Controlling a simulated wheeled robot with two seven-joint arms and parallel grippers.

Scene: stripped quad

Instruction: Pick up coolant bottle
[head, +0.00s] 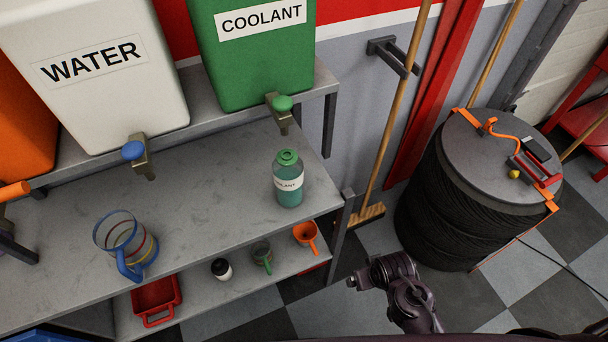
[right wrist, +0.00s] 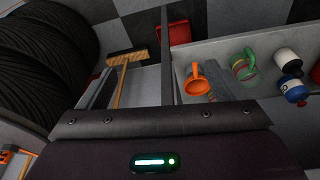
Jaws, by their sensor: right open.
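The coolant bottle (head: 288,182) is a translucent green bottle with a green cap and a white label. It stands upright on the middle shelf (head: 215,165), below the tap of the green COOLANT tank (head: 250,60). My right arm (head: 405,292) is low in the head view, right of the shelf and apart from the bottle. In the right wrist view my right gripper (right wrist: 156,88) is open, with its grey fingers spread and nothing held between them. I cannot make out the coolant bottle there. My left gripper is not in view.
A clear jug (head: 125,243) stands left on the middle shelf.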

